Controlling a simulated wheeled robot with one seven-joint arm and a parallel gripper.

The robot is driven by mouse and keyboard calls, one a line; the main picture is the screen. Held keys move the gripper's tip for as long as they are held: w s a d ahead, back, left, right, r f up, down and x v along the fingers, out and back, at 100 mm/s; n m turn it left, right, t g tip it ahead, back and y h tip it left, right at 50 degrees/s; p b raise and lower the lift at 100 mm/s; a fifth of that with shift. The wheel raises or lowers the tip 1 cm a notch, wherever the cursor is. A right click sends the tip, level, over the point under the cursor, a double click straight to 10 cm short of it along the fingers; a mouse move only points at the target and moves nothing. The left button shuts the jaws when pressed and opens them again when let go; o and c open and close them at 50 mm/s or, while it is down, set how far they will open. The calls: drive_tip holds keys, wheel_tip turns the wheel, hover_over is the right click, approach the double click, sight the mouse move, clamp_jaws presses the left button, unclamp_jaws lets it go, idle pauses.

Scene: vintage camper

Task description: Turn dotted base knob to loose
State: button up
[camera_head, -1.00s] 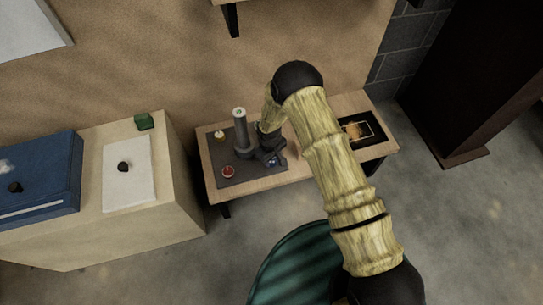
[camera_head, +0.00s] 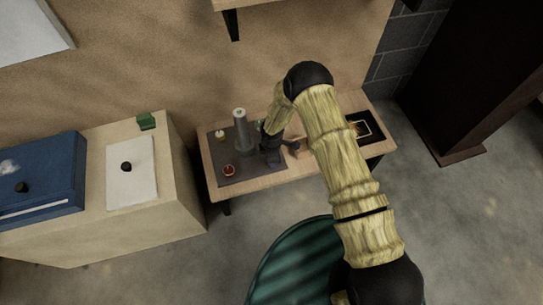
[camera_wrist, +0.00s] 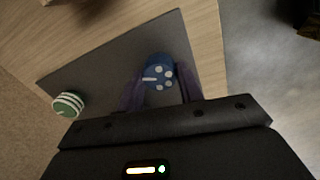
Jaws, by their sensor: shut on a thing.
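The dotted base knob (camera_wrist: 158,71) is blue with several white dots and a short white bar on its top. In the wrist view it sits on the dark grey mat (camera_wrist: 100,62), between the two dark purple fingers of my gripper (camera_wrist: 160,88), which is shut on it. The bar points toward the left finger. In the head view my gripper (camera_head: 271,157) is over the right front part of the mat and hides the knob. A green knob with white stripes (camera_wrist: 68,104) stands apart at the left in the wrist view.
On the mat stand a grey upright post (camera_head: 240,130), a red knob (camera_head: 229,170) and a yellowish knob (camera_head: 220,135). A black framed panel (camera_head: 362,129) lies on the wooden table's right end. A cabinet (camera_head: 185,175) stands to the left and a green round stool (camera_head: 298,265) in front.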

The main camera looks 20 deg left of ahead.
drive_tip(key=n, duration=0.4)
drive_tip(key=shift+n, duration=0.3)
idle(0.3)
drive_tip(key=o, duration=1)
drive_tip(key=shift+r, duration=0.1)
drive_tip(key=r+p, duration=0.1)
drive_tip(key=r, duration=0.4)
drive_tip(key=r+p, duration=0.2)
drive_tip(key=r, duration=0.4)
drive_tip(key=r+p, duration=0.1)
drive_tip(key=r, duration=0.5)
drive_tip(key=shift+s+d+r+p, duration=0.1)
drive_tip(key=shift+s+d+p, duration=0.2)
